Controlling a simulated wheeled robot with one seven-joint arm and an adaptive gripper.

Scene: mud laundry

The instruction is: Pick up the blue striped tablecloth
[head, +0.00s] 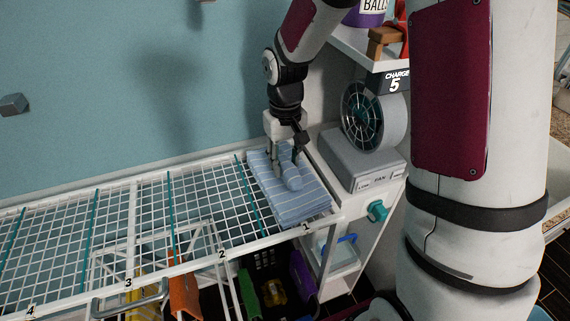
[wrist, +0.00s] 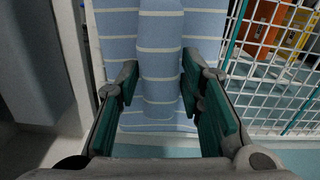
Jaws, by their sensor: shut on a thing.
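The blue striped tablecloth (head: 293,203) lies folded on the wire rack, in the section marked 1 at its right end. It is light blue with thin pale stripes. My gripper (head: 286,172) points down over it from above. In the wrist view, my gripper (wrist: 157,92) has its green-padded fingers on both sides of a raised fold of the tablecloth (wrist: 161,55), pinching it. The rest of the cloth lies flat on the rack around the fingers.
The white wire rack (head: 130,225) runs along the blue wall, with numbered sections divided by teal bars; the visible sections to the left are empty. A fan (head: 372,118) on a grey box stands close to the right. Coloured bins (head: 303,272) sit below the rack.

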